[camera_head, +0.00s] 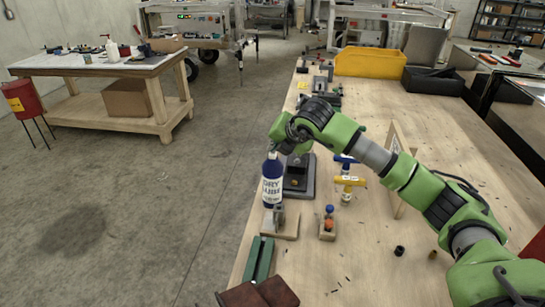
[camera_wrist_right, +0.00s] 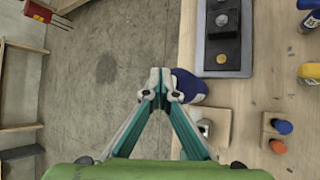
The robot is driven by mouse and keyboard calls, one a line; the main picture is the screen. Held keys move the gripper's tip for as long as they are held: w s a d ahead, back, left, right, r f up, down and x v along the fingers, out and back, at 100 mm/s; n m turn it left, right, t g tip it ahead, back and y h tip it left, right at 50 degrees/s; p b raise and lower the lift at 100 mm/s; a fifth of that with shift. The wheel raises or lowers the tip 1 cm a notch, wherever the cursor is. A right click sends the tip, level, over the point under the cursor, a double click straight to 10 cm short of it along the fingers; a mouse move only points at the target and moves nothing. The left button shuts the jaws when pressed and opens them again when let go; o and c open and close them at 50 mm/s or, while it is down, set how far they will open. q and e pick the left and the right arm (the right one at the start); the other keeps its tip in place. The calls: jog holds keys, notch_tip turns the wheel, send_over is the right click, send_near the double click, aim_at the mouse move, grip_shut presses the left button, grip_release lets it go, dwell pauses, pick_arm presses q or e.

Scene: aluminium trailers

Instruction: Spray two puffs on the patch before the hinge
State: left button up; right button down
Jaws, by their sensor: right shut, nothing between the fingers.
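A dark blue and white can lettered DRY LUBE (camera_head: 272,190) looks upright at the left edge of the wooden bench. Its dark blue body also shows in the wrist view (camera_wrist_right: 190,88), partly covered by my fingertips. My right gripper (camera_head: 277,148) is at the top of the can, with its fingers shut and empty; in the wrist view its fingertips (camera_wrist_right: 160,88) meet beside the can. I cannot tell whether they touch it. A small metal piece, perhaps the hinge, stands on a wooden block (camera_head: 291,226) just in front of the can. I cannot make out the patch.
A dark grey device (camera_head: 299,182) stands right behind the can. A small block with blue and orange knobs (camera_head: 327,231), yellow-topped bottle (camera_head: 347,190) and green vise-like bar (camera_head: 259,260) are close by. A yellow bin (camera_head: 371,62) is at the back. The bench's right middle is mostly clear.

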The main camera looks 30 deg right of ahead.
aim_at(274, 154)
jog(key=shift+f, duration=0.15)
dwell(0.4)
jog(key=shift+r+b, duration=0.25)
jog(key=shift+b, duration=0.05)
jog(key=shift+r+p, duration=1.4)
jog(key=shift+r, duration=1.7)
